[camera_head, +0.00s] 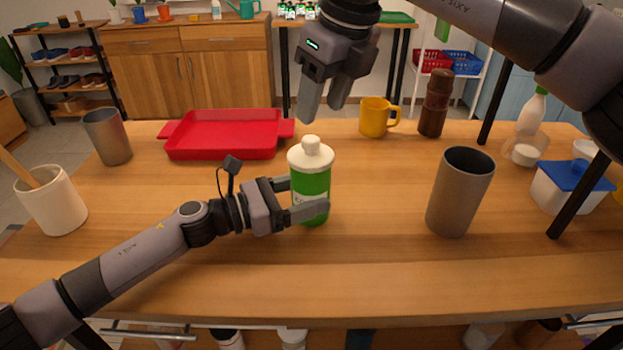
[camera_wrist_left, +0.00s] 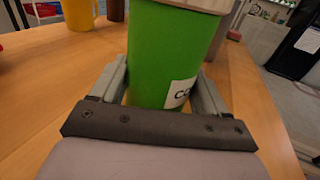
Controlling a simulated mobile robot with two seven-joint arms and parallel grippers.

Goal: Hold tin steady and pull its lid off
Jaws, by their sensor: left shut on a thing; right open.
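The tin is a green cylinder (camera_head: 312,184) with a partly visible white label, standing upright on the table. Its cream lid (camera_head: 311,154) with a round knob sits on top. My left gripper (camera_head: 308,205) is shut on the tin's body from the left; in the left wrist view the green tin (camera_wrist_left: 170,55) stands between its fingers. My right gripper (camera_head: 323,110) is open and empty, pointing down above and slightly behind the lid, apart from it.
A red tray (camera_head: 222,148) lies behind to the left, a yellow mug (camera_head: 376,118) and brown mill (camera_head: 435,103) behind to the right. A grey-brown cup (camera_head: 460,190) stands right of the tin. A blue-lidded container (camera_head: 570,188) is at the far right. The front of the wooden table (camera_head: 330,275) is clear.

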